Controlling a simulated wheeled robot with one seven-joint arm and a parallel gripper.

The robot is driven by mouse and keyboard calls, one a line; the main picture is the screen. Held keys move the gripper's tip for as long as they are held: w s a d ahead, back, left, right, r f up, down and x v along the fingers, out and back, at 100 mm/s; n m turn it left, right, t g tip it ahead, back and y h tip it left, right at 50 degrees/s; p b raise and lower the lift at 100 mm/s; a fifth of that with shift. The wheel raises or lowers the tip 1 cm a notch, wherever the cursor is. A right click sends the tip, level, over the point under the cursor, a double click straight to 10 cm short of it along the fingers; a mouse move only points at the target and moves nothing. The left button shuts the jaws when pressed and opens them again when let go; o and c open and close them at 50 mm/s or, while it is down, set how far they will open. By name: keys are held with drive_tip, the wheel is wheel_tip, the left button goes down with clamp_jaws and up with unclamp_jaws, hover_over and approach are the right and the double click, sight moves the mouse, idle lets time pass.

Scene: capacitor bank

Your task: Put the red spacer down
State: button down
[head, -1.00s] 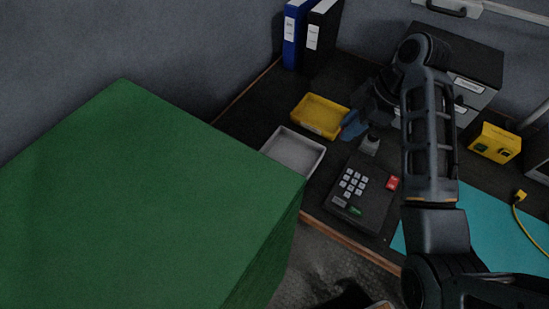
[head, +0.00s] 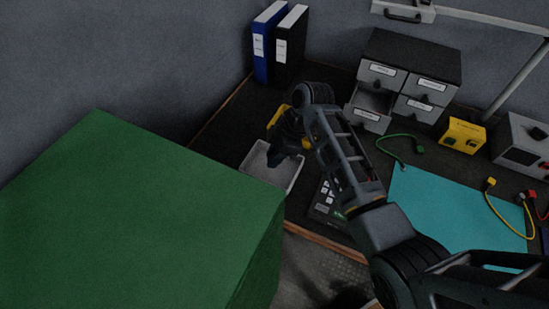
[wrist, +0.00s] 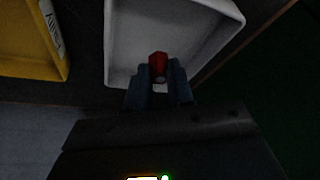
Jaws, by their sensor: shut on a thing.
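The red spacer (wrist: 158,65) is between the fingertips of my gripper (wrist: 158,84) in the wrist view. My gripper is shut on it. The spacer shows over the inside of the white tray (wrist: 109,40); I cannot tell whether it touches the tray floor. In the head view my gripper (head: 275,157) is above the white tray (head: 287,183), and the spacer is hidden there.
A yellow bin (wrist: 30,70) is beside the tray, mostly behind my arm in the head view. A black keypad box (head: 322,214) is partly hidden by my arm. A large green block (head: 140,220) stands close on the left. Drawers (head: 405,85) stand at the back.

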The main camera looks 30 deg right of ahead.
drive_tip(key=shift+f, duration=1.05)
drive_tip(key=c, duration=1)
unclamp_jaws()
drive_tip(key=shift+f, duration=0.1)
drive_tip(key=v, duration=1.2)
